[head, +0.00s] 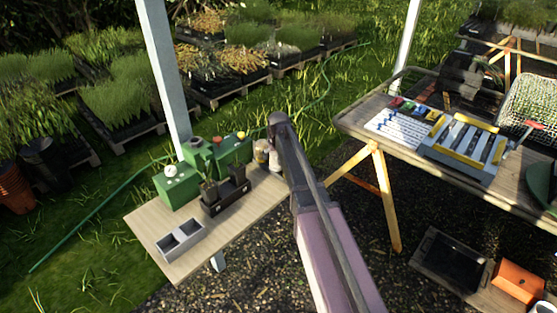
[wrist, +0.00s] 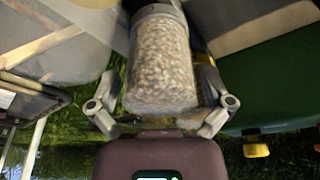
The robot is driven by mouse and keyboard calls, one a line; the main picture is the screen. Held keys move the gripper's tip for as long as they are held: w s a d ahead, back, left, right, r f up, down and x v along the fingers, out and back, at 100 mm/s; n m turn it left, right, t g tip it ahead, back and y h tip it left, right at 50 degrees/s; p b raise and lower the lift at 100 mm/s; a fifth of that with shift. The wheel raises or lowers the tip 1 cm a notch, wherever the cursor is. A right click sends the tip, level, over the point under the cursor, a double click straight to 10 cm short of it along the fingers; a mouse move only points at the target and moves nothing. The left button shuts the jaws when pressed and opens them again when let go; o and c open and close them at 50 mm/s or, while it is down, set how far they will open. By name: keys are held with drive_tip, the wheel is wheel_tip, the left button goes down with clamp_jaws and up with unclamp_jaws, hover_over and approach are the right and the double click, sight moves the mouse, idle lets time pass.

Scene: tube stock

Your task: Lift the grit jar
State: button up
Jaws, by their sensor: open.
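The grit jar (wrist: 160,62) is a clear cylinder full of pale, speckled grit. In the wrist view it fills the upper middle, between the two fingers of my gripper (wrist: 162,95). The fingers are spread, one on each side of the jar, and I cannot tell whether either touches it. In the head view, small pale jars (head: 262,152) stand at the far right end of the light wooden table (head: 160,240), beside my arm. I cannot tell there which one holds the grit. My arm hides the gripper in that view.
Close left of the jars are green boxes (head: 176,188) and a black planter tray (head: 226,197). A grey two-part tray (head: 181,240) sits at the near left. A white post (head: 164,80) rises behind the table. A cluttered workbench (head: 365,102) stands at right.

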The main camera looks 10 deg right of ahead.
drive_tip(key=c, duration=1.1)
drive_tip(key=shift+r, duration=0.2)
wheel_tip(320, 180, up, 10)
drive_tip(key=p, duration=1)
drive_tip(key=shift+f, duration=0.2)
drive_tip(key=shift+r, duration=0.15)
